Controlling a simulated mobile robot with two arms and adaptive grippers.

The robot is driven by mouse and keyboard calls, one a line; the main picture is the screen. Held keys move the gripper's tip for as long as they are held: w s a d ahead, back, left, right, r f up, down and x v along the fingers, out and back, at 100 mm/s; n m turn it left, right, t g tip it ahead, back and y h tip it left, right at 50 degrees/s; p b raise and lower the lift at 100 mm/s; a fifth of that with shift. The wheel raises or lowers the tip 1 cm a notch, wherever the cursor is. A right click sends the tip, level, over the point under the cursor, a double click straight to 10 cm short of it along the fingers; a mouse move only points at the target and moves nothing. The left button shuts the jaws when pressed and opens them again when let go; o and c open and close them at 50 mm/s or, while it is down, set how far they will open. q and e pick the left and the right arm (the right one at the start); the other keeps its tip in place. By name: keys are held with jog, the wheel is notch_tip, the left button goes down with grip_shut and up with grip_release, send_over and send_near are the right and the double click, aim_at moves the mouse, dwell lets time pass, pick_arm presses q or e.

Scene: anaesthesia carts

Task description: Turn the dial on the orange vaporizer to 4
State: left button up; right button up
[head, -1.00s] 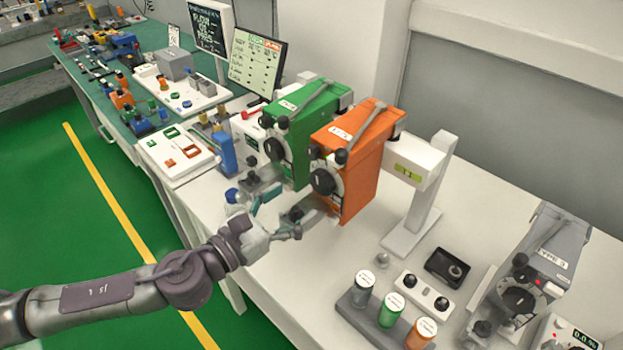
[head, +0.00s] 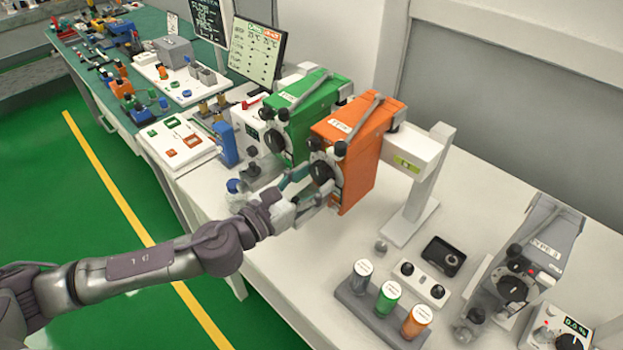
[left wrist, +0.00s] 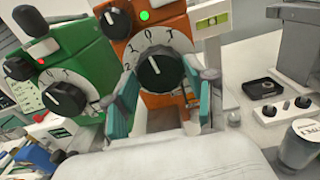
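The orange vaporizer (head: 363,150) hangs beside the green vaporizer (head: 301,118) above the white bench. Its black dial (head: 322,171) faces my left gripper (head: 306,186). In the left wrist view the orange vaporizer (left wrist: 147,22) shows its black dial (left wrist: 160,68) on a white numbered ring, with 0 near the top. The left gripper's two teal-padded fingers (left wrist: 166,98) are spread, one on each side of the dial and just below it. The fingers look apart from the knob, though contact is hard to tell. My right gripper is not in view.
The green vaporizer's dial (left wrist: 65,98) is close to the left finger. A rack of capped bottles (head: 388,298), a small black device (head: 443,256) and a grey vaporizer (head: 530,260) stand to the right. Bare bench lies behind the white stand (head: 420,200).

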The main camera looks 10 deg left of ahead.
pick_arm(q)
jog(key=shift+c, duration=1.1)
jog(key=shift+n, duration=0.4)
jog(key=shift+n+p, duration=0.3)
jog(key=shift+n, duration=2.6)
jog(key=o, duration=1.2)
jog(key=shift+a, duration=0.1)
